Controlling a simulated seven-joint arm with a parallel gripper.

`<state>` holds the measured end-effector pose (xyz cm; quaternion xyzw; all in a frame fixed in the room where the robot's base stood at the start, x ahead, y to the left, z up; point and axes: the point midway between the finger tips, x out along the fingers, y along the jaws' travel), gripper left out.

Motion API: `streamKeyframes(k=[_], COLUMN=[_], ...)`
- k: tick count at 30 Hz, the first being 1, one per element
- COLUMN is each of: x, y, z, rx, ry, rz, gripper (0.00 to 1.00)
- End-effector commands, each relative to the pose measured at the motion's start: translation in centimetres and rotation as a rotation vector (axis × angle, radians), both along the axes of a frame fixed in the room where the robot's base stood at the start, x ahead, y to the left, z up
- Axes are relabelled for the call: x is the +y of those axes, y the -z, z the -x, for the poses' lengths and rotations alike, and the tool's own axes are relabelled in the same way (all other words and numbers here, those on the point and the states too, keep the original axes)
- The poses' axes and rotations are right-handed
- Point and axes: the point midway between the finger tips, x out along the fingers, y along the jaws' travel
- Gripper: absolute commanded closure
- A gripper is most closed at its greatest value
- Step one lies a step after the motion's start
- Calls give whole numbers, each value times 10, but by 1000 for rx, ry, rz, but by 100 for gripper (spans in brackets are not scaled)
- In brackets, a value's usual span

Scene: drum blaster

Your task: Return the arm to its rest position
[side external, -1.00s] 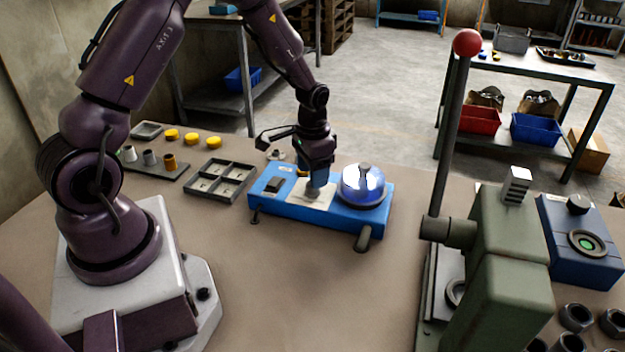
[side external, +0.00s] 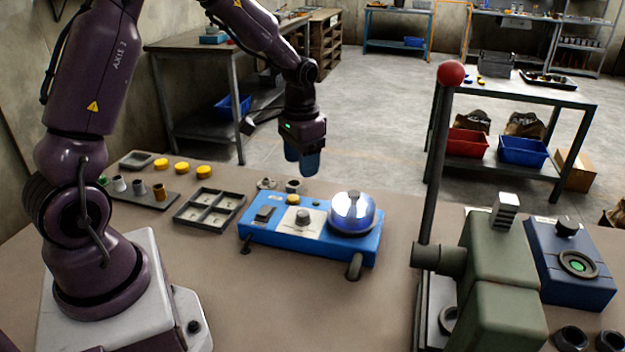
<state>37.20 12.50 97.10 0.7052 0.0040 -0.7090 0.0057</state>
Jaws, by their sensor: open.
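My arm is purple and stands on a white base at the left. My gripper (side external: 303,168), with blue fingers, hangs in the air above and behind the blue drum blaster (side external: 290,246), pointing down. It is apart from everything and nothing shows between its fingers. The blaster has a lit glass-like dome (side external: 351,212) at its right, a grey knob (side external: 302,217) on a pale panel, a yellow button (side external: 293,200) and a dark switch (side external: 265,213).
A grey four-compartment tray (side external: 210,207) and a strip with small cups (side external: 140,190) lie left of the blaster. Yellow caps (side external: 182,166) sit behind. A green press (side external: 490,265) with a tall red-knobbed lever (side external: 451,74) and a blue box (side external: 570,262) stand at the right. The front middle is clear.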

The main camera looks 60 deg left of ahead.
Motion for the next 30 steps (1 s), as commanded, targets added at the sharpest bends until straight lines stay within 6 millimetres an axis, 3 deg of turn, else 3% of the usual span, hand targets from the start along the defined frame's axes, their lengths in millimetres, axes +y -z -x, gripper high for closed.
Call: streamKeyframes(k=[2,15,21,25,30], x=[-5,-72,-101,-114,-122], y=[5,-100,-132,-146,-161], z=[18,106,149,167,176], rx=[45,-135,-290,-388,-480], ry=[-46,-117,-85,-45,-3], rz=[14,-41,-32,-19,-8], gripper=[43,43,43,43,43])
